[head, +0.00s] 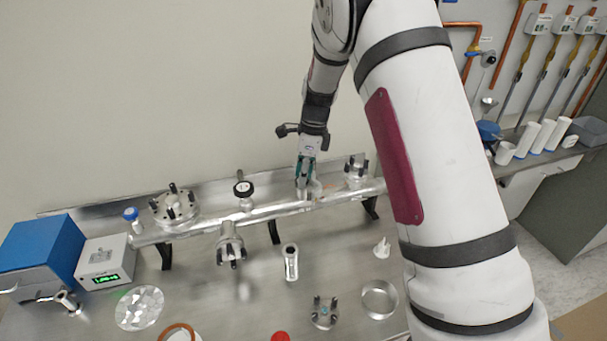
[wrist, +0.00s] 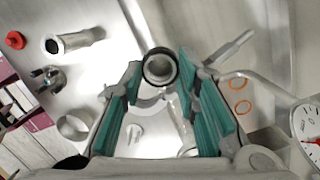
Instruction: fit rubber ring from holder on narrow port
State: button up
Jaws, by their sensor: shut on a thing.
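My gripper (wrist: 160,68) reaches down over the steel manifold pipe; in the head view it (head: 304,182) is at the pipe's right half. Its teal-padded fingers are shut on a dark rubber ring (wrist: 146,66) with a grey round opening inside it, held between the fingertips. The narrow port is below the fingertips and mostly hidden by the gripper in the head view; I cannot tell whether the ring touches it. Two orange rings (wrist: 236,82) lie to the right in the wrist view; I cannot tell whether they sit on the holder.
A clamped flange (head: 357,170) stands just right of my gripper, and a black-knobbed valve (head: 243,188) to its left. A round gauge (wrist: 310,135) is at the wrist view's right edge. A metal tube (head: 290,262), a steel ring (head: 379,300) and a red cap (head: 281,337) lie on the bench.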

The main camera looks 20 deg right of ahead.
jog(key=shift+f, duration=0.5)
dwell(0.9)
jog(key=o, duration=0.8)
notch_tip(320, 180, up, 12)
jog(key=d, duration=0.1)
jog(key=shift+s+d, duration=0.25)
jog(key=shift+d, duration=0.05)
jog(key=shift+f, duration=0.1)
